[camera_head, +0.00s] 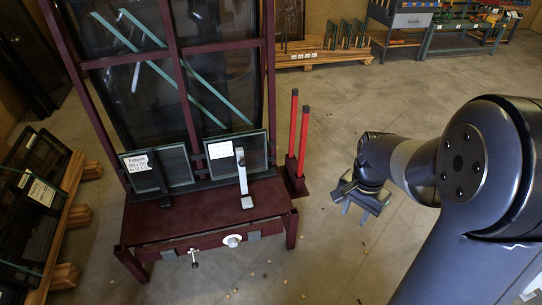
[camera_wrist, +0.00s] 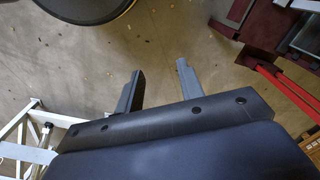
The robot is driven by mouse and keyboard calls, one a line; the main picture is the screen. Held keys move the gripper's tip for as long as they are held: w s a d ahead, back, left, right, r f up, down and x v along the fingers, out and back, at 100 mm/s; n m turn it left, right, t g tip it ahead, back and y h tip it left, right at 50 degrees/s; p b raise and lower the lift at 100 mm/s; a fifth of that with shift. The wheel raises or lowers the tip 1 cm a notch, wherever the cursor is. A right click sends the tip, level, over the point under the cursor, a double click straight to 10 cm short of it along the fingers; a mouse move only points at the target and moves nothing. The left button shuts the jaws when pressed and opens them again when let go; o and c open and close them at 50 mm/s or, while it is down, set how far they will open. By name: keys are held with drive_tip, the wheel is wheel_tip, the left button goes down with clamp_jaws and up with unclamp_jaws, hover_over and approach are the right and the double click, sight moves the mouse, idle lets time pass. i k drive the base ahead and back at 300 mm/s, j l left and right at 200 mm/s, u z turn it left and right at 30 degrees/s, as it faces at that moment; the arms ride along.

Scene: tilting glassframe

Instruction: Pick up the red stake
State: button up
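Two red stakes with dark tops stand upright in a dark red holder (camera_head: 292,178) beside the frame's table. One red stake (camera_head: 293,122) is on the left and the other red stake (camera_head: 303,140) is on the right. In the wrist view a red stake (camera_wrist: 288,88) shows at the right edge, seen at a slant. My gripper (camera_head: 354,209) is to the right of the stakes, apart from them. In the wrist view its two fingers (camera_wrist: 158,85) are spread with nothing between them but floor.
A dark red tilting frame with glass panels stands on a table (camera_head: 150,219) left of the stakes. Wooden racks with glass (camera_head: 75,205) line the left side. Workbenches (camera_head: 455,35) stand at the back right. The floor between the holder and my gripper is clear.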

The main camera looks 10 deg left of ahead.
sight(306, 110)
drive_tip(key=i+l+u, duration=0.15)
drive_tip(key=i+u, duration=0.15)
drive_tip(key=u, duration=0.15)
drive_tip(key=i+l+u, duration=0.2)
drive_tip(key=u, duration=0.25)
drive_tip(key=i+l+u, duration=0.2)
drive_tip(key=l+u, duration=0.2)
drive_tip(key=i+l+u, duration=0.15)
drive_tip(key=l+u, duration=0.3)
drive_tip(key=i+l, duration=0.1)
drive_tip(key=l, duration=0.35)
drive_tip(key=i+l+u, duration=0.1)
drive_tip(key=l, duration=0.35)
drive_tip(key=i+l, duration=0.1)
drive_tip(key=l, duration=0.4)
drive_tip(key=i+l+u, duration=0.1)
drive_tip(key=l, duration=0.35)
